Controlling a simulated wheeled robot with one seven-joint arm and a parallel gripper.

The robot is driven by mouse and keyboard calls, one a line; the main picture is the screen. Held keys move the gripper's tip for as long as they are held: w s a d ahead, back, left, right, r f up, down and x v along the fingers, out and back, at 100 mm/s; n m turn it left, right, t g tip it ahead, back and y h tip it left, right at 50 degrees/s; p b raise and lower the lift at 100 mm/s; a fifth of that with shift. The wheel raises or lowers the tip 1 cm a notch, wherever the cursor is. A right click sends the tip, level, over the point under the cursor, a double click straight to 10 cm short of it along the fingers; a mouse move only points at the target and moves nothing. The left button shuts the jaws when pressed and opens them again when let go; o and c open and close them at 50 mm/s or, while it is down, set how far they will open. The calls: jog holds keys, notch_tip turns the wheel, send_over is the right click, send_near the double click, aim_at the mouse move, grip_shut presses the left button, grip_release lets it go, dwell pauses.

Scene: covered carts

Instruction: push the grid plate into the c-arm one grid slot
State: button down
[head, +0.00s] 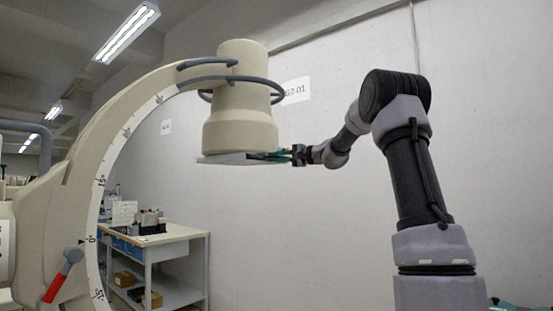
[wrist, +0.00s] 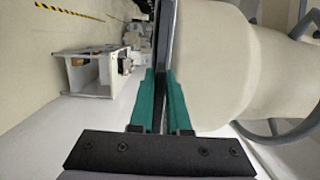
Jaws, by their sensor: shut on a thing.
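The c-arm one (head: 125,85) is a large beige arc with a scale, ending in a beige cylindrical head (head: 240,105). The grid plate (head: 228,159) is a thin grey slab lying flat against the underside of that head. Whether it sits fully in the grid slot cannot be told; the slot itself is hidden. My gripper (head: 291,154) is at the plate's right end, its green fingers shut on the edge. In the wrist view my gripper (wrist: 160,85) has the grid plate (wrist: 164,35) edge-on between its fingers, close beside the beige head (wrist: 215,65).
Grey rails (head: 262,82) ring the head. A red-handled lever (head: 58,282) is on the arc at lower left. A white workbench (head: 165,238) with boxes stands behind. The wall carries a sign (head: 296,91). Space below the plate is open.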

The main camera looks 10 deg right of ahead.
jog(key=shift+w+a+r, duration=0.1)
jog(key=shift+w+a, duration=0.1)
jog(key=shift+w, duration=0.05)
jog(key=c, duration=0.8)
grip_release()
jog(key=shift+d, duration=0.1)
jog(key=v, duration=1)
jog(key=shift+s+d, duration=0.2)
jog(key=shift+s, duration=0.05)
